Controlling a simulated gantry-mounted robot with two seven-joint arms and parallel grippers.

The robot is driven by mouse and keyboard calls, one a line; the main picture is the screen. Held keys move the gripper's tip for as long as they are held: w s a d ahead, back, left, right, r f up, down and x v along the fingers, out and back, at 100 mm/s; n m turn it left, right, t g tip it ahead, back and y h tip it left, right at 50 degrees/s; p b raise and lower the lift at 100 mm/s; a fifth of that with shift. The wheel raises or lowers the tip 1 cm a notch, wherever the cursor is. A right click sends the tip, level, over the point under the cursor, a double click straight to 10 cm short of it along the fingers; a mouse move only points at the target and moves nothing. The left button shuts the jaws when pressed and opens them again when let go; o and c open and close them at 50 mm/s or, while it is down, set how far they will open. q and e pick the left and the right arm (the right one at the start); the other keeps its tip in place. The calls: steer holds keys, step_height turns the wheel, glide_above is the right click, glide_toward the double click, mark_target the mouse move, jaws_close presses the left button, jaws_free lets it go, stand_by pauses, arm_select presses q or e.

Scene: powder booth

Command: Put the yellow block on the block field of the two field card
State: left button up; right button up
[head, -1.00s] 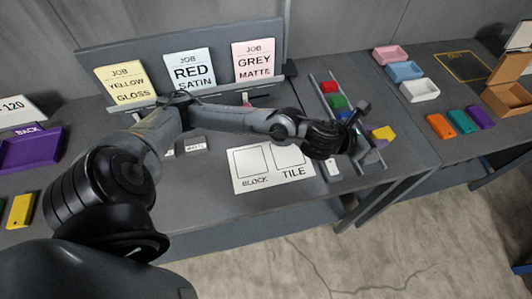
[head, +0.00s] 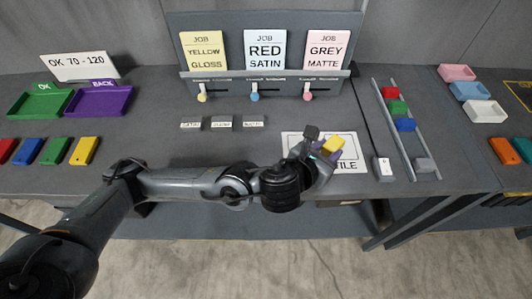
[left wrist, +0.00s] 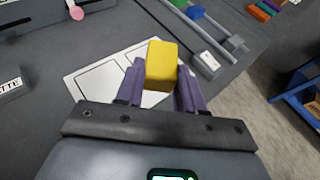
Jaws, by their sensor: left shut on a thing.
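The yellow block (head: 333,145) is held between the fingers of my left gripper (head: 322,152). In the left wrist view the yellow block (left wrist: 162,65) sits between the two purple fingers of the left gripper (left wrist: 160,85). The two field card (head: 350,140) is white with two outlined fields. The block and gripper are over or in front of the card's right part, towards the field marked TILE. The left field's label is hidden by my arm. In the wrist view the card (left wrist: 85,77) lies beneath and left of the block. My right gripper is not in view.
A rack with red, green and blue blocks (head: 405,125) between rails (head: 414,140) stands right of the card. A white switch-like piece (head: 383,167) lies beside it. Small labelled grey blocks (head: 221,123) lie behind my arm. Job cards (head: 265,55) stand at the back.

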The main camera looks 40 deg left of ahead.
arm_select(q)
steer(key=shift+s+d+r, duration=0.15)
steer(key=shift+s+d, duration=0.2)
steer(key=shift+d, duration=0.1)
steer(key=shift+w+d+r+b, duration=0.35)
steer(key=shift+d+r, duration=0.05)
steer(key=w+a+f, duration=0.1)
steer(key=a+f, duration=0.1)
steer(key=a, duration=0.1)
steer(key=w+a+f, duration=0.1)
steer(key=a+f, duration=0.1)
steer(key=a, duration=0.2)
steer(key=w+a+f, duration=0.1)
steer(key=a+f, duration=0.1)
steer(key=a, duration=0.1)
steer(key=shift+w+a+f, duration=0.25)
steer(key=shift+w, duration=0.1)
steer(key=shift+f+b, duration=0.55)
steer(key=shift+f, duration=1.55)
